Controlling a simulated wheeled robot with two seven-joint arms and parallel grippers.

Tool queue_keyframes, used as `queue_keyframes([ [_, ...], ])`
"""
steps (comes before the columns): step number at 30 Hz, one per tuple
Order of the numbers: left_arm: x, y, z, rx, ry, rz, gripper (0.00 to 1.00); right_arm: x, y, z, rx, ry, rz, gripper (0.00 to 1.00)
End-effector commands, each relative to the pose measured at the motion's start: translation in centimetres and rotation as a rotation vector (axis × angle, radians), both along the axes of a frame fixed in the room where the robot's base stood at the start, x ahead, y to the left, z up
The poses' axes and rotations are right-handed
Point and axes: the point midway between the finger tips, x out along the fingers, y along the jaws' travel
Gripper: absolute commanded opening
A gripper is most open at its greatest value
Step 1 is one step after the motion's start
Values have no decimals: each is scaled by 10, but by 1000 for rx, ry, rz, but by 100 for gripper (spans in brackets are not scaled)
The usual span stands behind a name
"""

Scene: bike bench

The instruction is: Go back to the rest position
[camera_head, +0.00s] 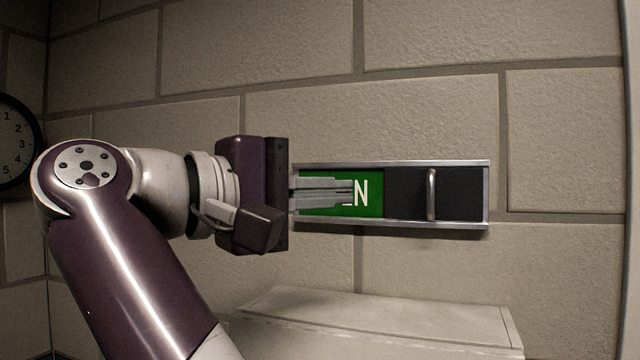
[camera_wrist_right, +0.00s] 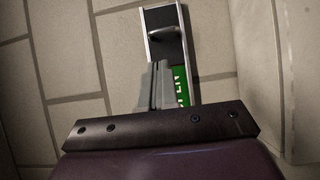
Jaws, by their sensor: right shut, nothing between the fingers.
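My right gripper (camera_head: 345,191) is shut and empty, level in front of the left part of a wall sign. The sign has a metal frame (camera_head: 390,164), a green panel (camera_head: 372,200) with white letters ending in "N", and a dark sliding cover (camera_head: 407,194) with a metal handle (camera_head: 431,194) on its right half. The fingers hide the first letters. In the right wrist view the shut fingers (camera_wrist_right: 155,85) lie beside the green panel (camera_wrist_right: 181,87), with the dark cover (camera_wrist_right: 165,42) beyond them. I cannot tell whether they touch the sign. My left gripper is not in view.
A light block-like surface (camera_head: 380,320) juts out below the sign. A round clock (camera_head: 14,142) hangs at the far left. The stone-block wall (camera_head: 430,110) stands close behind the gripper. The space in front of the wall right of the sign looks clear.

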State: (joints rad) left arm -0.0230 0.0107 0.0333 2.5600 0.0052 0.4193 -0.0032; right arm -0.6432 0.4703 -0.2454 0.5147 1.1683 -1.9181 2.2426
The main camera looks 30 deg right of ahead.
Motion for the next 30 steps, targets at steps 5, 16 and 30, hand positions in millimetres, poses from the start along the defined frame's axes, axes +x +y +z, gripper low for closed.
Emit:
queue_keyframes([
  [5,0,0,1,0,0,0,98,-1,7,0,0,-1,0,0],
  [16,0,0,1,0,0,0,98,-1,6,0,0,0,0,0],
  [30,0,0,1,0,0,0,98,165,180,59,-1422,1229,-197,0],
])
